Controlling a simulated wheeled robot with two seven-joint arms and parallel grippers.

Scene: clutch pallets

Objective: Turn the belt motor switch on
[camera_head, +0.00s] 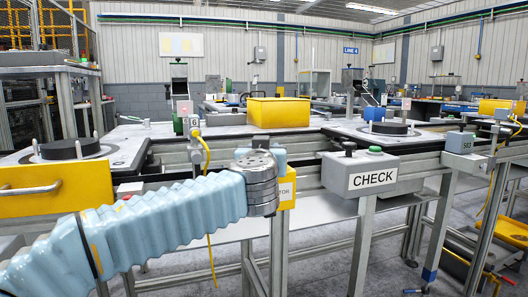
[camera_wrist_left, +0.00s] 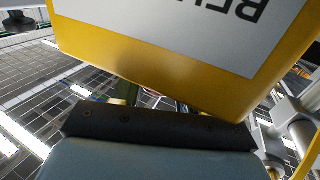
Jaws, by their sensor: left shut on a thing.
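The belt motor box is a yellow box with a white label; in the head view only its right part (camera_head: 287,190) shows, with the letters "TOR". In the left wrist view the box (camera_wrist_left: 130,62) fills the top, its label upside down and cut off. My left gripper (camera_head: 262,158) is right at the box and covers most of it. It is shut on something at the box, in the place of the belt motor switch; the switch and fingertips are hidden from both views. My right gripper is not in view.
A grey CHECK box (camera_head: 372,172) with a black and a green button stands to the right. A yellow bin (camera_head: 278,112) is on the line behind. A yellow cable (camera_head: 206,150) hangs left of my gripper. A yellow drawer front (camera_head: 45,188) is at the left.

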